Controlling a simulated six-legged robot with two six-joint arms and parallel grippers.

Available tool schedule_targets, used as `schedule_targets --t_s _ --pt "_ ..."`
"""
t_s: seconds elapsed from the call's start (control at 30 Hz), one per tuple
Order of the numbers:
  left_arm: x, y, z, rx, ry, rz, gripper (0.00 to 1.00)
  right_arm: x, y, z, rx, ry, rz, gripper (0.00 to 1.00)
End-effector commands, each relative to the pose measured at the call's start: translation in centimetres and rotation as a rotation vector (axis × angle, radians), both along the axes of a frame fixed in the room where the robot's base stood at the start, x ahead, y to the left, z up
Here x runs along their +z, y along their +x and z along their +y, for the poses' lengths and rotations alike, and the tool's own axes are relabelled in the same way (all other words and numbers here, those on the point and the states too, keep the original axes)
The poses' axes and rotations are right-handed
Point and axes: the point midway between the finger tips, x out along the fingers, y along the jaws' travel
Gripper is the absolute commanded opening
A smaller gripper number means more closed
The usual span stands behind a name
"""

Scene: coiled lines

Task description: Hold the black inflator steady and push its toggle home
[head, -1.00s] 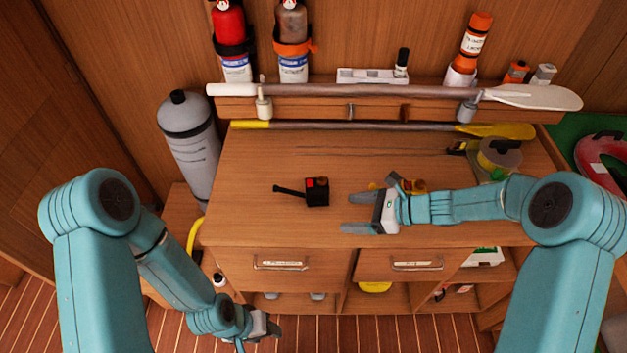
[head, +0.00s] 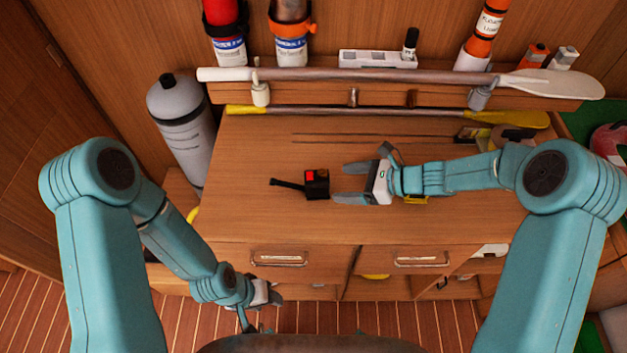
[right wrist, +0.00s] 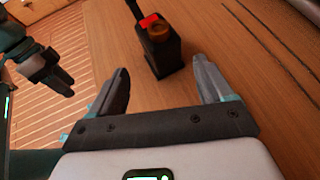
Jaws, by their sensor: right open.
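The black inflator (head: 317,187) lies on the wooden bench top, with a red part on its upper face and a black stem pointing left. In the right wrist view the inflator (right wrist: 162,52) shows a red tab (right wrist: 150,20) and an orange-brown round part beside it. My right gripper (head: 340,183) is open just right of the inflator, fingers pointing at it; the inflator is ahead of the fingertips, not gripped. My left gripper (head: 262,312) hangs low in front of the bench, over the floor, apart from the inflator; its jaw state is unclear.
A grey paddle (head: 400,78) and a yellow-bladed paddle (head: 380,112) lie along the back. A grey cylinder (head: 183,130) stands left of the bench. A yellow object (head: 415,200) is partly hidden under my right wrist. The bench top (head: 250,215) around the inflator is clear.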

Motion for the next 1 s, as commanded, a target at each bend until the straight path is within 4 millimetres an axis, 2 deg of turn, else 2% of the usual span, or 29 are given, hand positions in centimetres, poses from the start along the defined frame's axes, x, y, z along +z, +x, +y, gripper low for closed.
schedule_targets --t_s 0.03,0.2,0.43,0.6,0.9,0.97,1.0 --pt "-0.8 0.0 0.0 0.0 0.0 0.0 0.51 -0.9 0.1 0.8 0.004 0.0 0.0 0.8" --pt "-2.0 0.0 0.0 0.001 0.0 0.0 0.51 -2.2 0.8 3.2 0.004 0.0 0.0 0.8" --pt "-4.0 0.0 0.0 0.0 0.0 0.0 0.51 -3.5 1.8 5.6 0.003 0.0 -0.001 0.8" --pt "-4.4 0.0 0.0 0.0 0.0 0.0 0.51 -3.7 2.1 6.4 0.001 0.0 0.0 0.8" --pt "-4.3 0.0 0.0 0.0 0.0 0.0 0.51 -3.7 2.3 6.5 0.0 0.0 0.0 0.8" --pt "-4.3 0.0 0.0 0.0 0.0 0.0 0.51 -3.7 2.3 6.5 0.001 0.0 0.0 0.61" --pt "-4.3 0.0 0.0 0.0 0.0 0.0 0.51 -3.7 2.3 6.5 0.001 0.0 0.0 0.48"
